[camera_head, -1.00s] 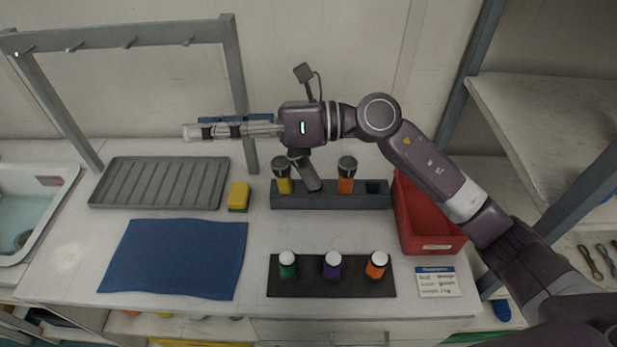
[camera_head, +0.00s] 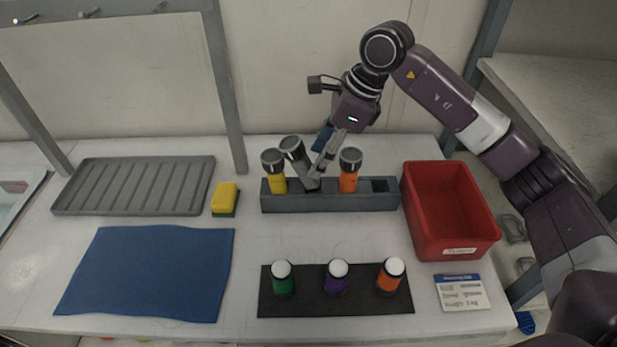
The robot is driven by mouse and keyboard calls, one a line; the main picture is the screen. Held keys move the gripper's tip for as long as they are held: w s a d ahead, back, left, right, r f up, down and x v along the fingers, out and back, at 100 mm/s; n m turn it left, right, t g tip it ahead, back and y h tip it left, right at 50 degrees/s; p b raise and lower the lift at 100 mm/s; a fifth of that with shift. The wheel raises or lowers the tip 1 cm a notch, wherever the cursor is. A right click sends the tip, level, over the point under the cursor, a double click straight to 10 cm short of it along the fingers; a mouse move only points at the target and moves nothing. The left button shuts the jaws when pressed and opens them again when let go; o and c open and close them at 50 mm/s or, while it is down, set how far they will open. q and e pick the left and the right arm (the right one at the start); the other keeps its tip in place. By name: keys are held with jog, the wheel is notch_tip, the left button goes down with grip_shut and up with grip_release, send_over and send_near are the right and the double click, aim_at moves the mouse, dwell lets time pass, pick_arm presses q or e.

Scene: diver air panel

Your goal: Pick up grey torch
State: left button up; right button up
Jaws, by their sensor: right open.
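The grey torch (camera_head: 299,161) leans to the left in the grey rack (camera_head: 330,203), between a yellow torch (camera_head: 278,183) and an orange torch (camera_head: 348,181). Its dark round head is up, close to the yellow torch's head. My right gripper (camera_head: 322,168) points down and to the left, just right of the grey torch's body, and is open. Its fingers partly overlap the torch's lower part, and I cannot tell whether they touch it. My left gripper is not in view.
A red bin (camera_head: 426,232) stands right of the rack. In front, a black mat (camera_head: 310,302) holds green, purple and orange-bodied items with white tops. A yellow sponge (camera_head: 225,197), a ribbed grey tray (camera_head: 134,184) and a blue cloth (camera_head: 148,272) lie to the left.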

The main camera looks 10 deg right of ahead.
jog(key=p+x, duration=0.2)
jog(key=x, duration=0.3)
jog(key=shift+a+f, duration=0.2)
jog(key=shift+w+f, duration=0.1)
jog(key=shift+f, duration=0.25)
jog(key=shift+c, duration=0.5)
grip_shut()
